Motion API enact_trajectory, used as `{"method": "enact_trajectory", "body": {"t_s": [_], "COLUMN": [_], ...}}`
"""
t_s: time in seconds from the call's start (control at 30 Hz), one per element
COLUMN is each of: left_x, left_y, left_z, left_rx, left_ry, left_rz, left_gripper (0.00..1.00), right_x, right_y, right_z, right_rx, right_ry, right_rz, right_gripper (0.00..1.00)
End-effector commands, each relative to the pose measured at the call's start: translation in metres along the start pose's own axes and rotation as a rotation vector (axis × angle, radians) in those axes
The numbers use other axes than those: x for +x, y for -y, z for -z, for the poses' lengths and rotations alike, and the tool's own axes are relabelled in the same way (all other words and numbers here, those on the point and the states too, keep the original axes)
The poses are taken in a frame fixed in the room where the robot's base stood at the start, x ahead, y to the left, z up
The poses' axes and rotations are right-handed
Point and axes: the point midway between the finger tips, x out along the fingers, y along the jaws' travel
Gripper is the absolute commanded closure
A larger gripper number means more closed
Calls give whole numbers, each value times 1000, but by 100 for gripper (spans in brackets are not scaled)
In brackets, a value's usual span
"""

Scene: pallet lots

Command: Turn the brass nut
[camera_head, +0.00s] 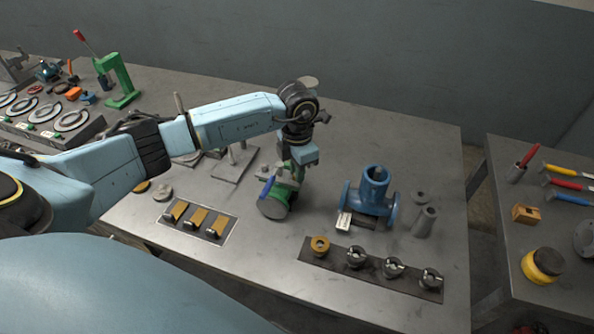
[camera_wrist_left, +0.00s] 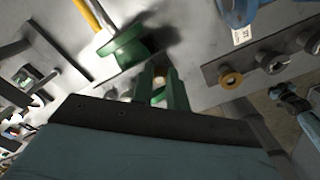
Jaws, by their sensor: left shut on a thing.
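My left gripper (camera_head: 303,157) is over the middle of the bench at a green fitting (camera_head: 275,206) with a round flange. In the left wrist view, a small brass-coloured piece (camera_wrist_left: 159,73) shows between two green uprights in front of the gripper (camera_wrist_left: 160,88). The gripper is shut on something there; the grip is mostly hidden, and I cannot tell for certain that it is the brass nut. A separate brass ring (camera_head: 320,245) sits on a dark strip at the front right; it also shows in the left wrist view (camera_wrist_left: 230,78).
A blue flanged fitting (camera_head: 372,195) stands right of the gripper. Steel collars (camera_head: 393,267) sit on the dark strip. A plate with brass pieces (camera_head: 198,220) lies left of the green fitting. A green press (camera_head: 119,80) stands back left. A second table is at the right.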

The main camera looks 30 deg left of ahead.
Motion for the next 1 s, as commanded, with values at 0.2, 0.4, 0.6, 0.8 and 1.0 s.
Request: {"method": "enact_trajectory", "body": {"t_s": [0.2, 0.4, 0.6, 0.8, 1.0], "left_x": [2, 2, 2, 1, 1], "left_y": [0, 0, 2, 2, 3], "left_z": [0, 0, 0, 1, 1], "left_rx": [191, 382, 562, 711, 816], "left_ry": [1, 1, 1, 0, 0], "left_rz": [-3, -4, -3, -2, -2], "left_gripper": [100, 100, 100, 100, 100], "right_x": [19, 35, 49, 60, 67], "right_y": [0, 0, 0, 0, 0], "right_z": [-1, -2, -3, -4, -5], "right_rx": [0, 0, 0, 0, 0], "right_ry": [-1, -2, -2, -2, -2], "right_rz": [-1, -1, -1, -2, -2], "right_gripper": [64, 64, 64, 64, 64]}}
